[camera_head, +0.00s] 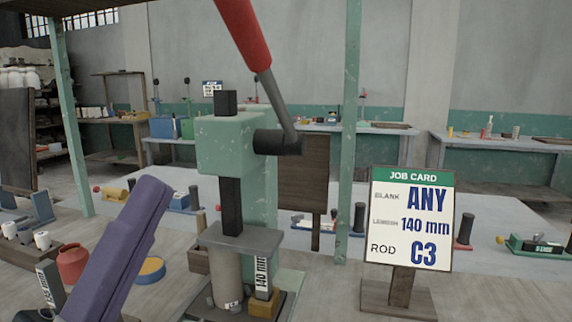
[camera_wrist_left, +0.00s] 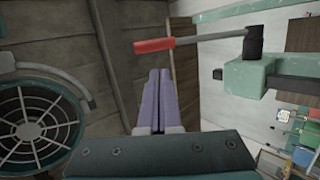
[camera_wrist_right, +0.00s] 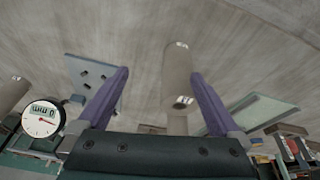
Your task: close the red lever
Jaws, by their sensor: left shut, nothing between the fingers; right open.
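The red lever (camera_head: 246,38) points up from the black hub (camera_head: 272,142) on the green press (camera_head: 225,147), leaning left at its top. In the left wrist view the red lever (camera_wrist_left: 155,45) lies across the picture just beyond my fingertips, with a gap showing. My left gripper (camera_head: 150,185) has purple fingers pressed together, empty, lower left of the press; they also show in the left wrist view (camera_wrist_left: 159,74). My right gripper (camera_wrist_right: 160,72) is open, out of the head view. A pale cylinder (camera_wrist_right: 177,65) appears beyond its spread fingers; I see no contact.
A grey cylinder (camera_head: 227,278) and a block marked 140 mm (camera_head: 262,276) stand at the press base. A job card (camera_head: 409,218) stands to the right. A red pot (camera_head: 72,264) and a yellow-and-blue round item (camera_head: 150,269) sit left. A green post (camera_head: 347,130) rises behind.

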